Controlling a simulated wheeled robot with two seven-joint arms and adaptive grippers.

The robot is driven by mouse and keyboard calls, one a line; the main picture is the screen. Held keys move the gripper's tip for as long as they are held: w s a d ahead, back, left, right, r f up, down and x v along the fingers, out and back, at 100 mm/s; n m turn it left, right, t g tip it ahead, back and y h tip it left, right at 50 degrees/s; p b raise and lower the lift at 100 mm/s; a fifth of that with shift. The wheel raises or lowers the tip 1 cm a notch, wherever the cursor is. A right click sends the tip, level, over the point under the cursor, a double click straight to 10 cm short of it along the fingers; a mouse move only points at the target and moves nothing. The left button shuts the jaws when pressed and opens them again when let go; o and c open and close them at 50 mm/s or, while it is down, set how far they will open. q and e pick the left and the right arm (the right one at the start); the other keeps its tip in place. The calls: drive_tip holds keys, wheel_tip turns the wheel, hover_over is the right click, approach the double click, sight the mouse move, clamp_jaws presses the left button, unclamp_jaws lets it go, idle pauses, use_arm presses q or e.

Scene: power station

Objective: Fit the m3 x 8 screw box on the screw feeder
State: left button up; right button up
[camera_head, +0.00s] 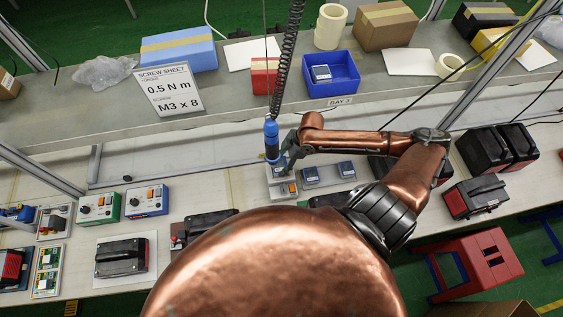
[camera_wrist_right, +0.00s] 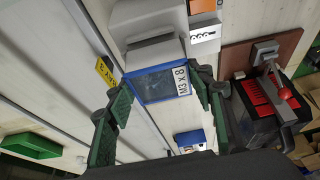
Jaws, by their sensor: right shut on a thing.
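The M3 x 8 screw box (camera_wrist_right: 157,86), blue-rimmed with a white label reading M3 x 8, is between the green-padded fingers of my right gripper (camera_wrist_right: 162,96). The gripper is shut on it. The grey screw feeder (camera_wrist_right: 152,28) lies directly beyond the box, against or very close to its far edge; I cannot tell if the box is seated. In the head view the feeder (camera_head: 290,190), with an orange panel, stands on the bench under my right gripper (camera_head: 284,164), which largely hides the held box. My left gripper is not in view.
Two similar blue boxes (camera_head: 310,175) (camera_head: 346,168) lie right of the feeder. A blue screwdriver (camera_head: 271,138) hangs on a coiled cable close beside my right gripper. A blue bin (camera_head: 331,78) on the shelf holds another box. A sheet (camera_head: 169,90) reads 0.5 N m, M3 x 8.

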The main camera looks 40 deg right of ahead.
drive_tip(key=shift+f, duration=0.75)
idle(0.9)
drive_tip(key=o, duration=1.3)
drive_tip(key=shift+c, duration=0.2)
drive_tip(key=shift+o, duration=0.7)
drive_tip(key=shift+o, duration=1.3)
drive_tip(key=shift+r, duration=0.15)
drive_tip(key=shift+r+p, duration=3.45)
drive_tip(key=shift+p, duration=0.3)
